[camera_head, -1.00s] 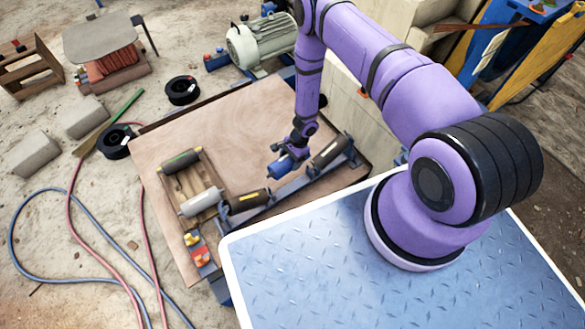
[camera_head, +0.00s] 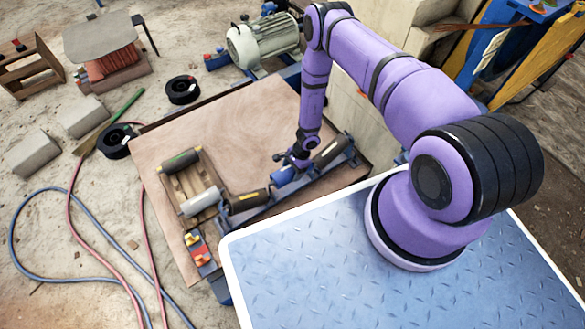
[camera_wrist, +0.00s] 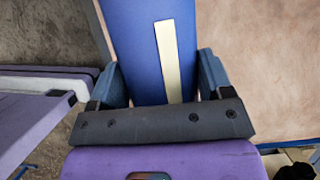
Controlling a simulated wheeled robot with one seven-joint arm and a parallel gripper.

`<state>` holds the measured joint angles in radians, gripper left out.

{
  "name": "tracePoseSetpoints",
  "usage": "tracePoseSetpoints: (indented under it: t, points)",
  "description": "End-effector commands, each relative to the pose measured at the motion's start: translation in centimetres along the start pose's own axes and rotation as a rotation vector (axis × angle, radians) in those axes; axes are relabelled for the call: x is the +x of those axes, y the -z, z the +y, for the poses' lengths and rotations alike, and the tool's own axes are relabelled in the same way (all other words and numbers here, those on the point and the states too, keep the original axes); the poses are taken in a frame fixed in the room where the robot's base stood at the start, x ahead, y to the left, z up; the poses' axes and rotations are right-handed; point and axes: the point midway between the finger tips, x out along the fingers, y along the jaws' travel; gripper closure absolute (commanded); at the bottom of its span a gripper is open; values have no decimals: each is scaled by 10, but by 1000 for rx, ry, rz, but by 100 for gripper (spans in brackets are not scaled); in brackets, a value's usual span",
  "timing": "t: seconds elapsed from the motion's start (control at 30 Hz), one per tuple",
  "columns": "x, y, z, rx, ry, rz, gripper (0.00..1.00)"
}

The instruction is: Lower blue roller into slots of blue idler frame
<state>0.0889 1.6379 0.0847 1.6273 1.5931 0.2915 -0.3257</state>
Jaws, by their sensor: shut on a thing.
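The blue roller (camera_head: 282,177) is in my gripper (camera_head: 292,161), low over the middle of the blue idler frame (camera_head: 318,181). It lies roughly in line between the two dark rollers on that frame. In the wrist view the blue roller (camera_wrist: 138,50) shows a cream stripe and sits between my gripper's two blue-grey fingers (camera_wrist: 163,78), which are shut on it. The roller's ends and the slots are too small or hidden, so I cannot tell whether the ends are in the slots.
A dark roller with a yellow mark (camera_head: 248,201) and another dark roller (camera_head: 330,152) flank the middle. A wooden tray (camera_head: 176,190) holds a green-ended roller (camera_head: 180,161) and a grey roller (camera_head: 202,201). A red block with yellow parts (camera_head: 197,248) is nearby. The tabletop (camera_head: 235,130) behind is clear.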

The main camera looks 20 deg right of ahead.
Motion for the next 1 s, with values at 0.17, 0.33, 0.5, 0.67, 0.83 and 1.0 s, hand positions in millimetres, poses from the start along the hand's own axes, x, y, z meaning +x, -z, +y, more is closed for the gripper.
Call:
tracePoseSetpoints:
  t: [0.17, 0.33, 0.5, 0.67, 0.83, 1.0]
  points:
    - [13, 5, 0, 0, 0, -1, 82]
    - [24, 10, 0, 0, 0, -1, 82]
    - [33, 14, -1, -1, 1, 0, 82]
    - [39, 16, 0, 0, 1, 0, 82]
    - [40, 17, -1, 0, 1, 0, 82]
    - [40, 17, -1, 0, 1, 0, 82]
